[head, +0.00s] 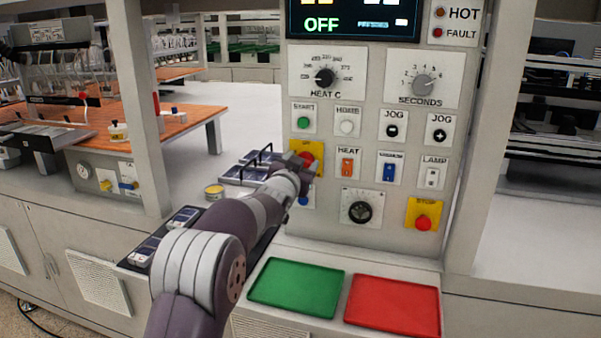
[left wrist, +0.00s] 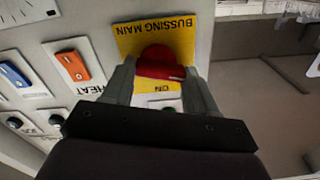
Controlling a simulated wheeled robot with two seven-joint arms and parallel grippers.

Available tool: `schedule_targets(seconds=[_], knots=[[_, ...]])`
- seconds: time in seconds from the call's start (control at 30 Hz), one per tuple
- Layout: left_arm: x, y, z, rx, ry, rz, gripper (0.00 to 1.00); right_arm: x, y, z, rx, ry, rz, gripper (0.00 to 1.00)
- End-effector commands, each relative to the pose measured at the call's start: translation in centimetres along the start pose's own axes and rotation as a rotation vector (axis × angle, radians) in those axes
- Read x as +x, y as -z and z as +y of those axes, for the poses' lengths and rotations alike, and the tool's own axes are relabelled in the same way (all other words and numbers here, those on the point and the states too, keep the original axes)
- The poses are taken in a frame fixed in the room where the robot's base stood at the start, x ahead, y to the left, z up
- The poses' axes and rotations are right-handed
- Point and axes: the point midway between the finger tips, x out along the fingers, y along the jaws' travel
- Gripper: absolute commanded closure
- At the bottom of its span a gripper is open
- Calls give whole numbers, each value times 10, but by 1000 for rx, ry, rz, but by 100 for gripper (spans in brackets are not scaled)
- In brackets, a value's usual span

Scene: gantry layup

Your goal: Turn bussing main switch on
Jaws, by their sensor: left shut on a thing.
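The bussing main switch is a red knob (head: 307,157) on a yellow plate (head: 298,146) at the left of the control panel. In the left wrist view the red knob (left wrist: 158,58) sits on the yellow plate (left wrist: 187,33), whose "BUSSING MAIN" and "ON" labels appear upside down. My left gripper (head: 303,167) reaches it from the lower left. In the left wrist view its fingers (left wrist: 161,70) are closed on either side of the knob. I cannot tell clearly which way the knob points. The display (head: 352,20) above reads "OFF". My right gripper is out of view.
An orange HEAT switch (head: 347,164), a blue switch (head: 389,168) and a LAMP switch (head: 432,177) are to the right. A red STOP button (head: 423,223) is lower right. Green (head: 296,286) and red (head: 393,305) trays lie below the panel. A gantry post (head: 133,100) stands left.

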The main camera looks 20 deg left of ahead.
Motion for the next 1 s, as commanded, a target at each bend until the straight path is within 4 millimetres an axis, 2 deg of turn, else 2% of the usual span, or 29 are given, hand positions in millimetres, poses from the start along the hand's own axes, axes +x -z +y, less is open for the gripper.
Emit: schedule_targets(seconds=[0.03,0.4,1.0], knots=[[0,-5,2,42,0,1,73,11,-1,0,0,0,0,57],[0,-4,3,396,0,0,73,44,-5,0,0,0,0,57],[0,-2,5,955,-1,-1,73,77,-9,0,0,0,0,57]])
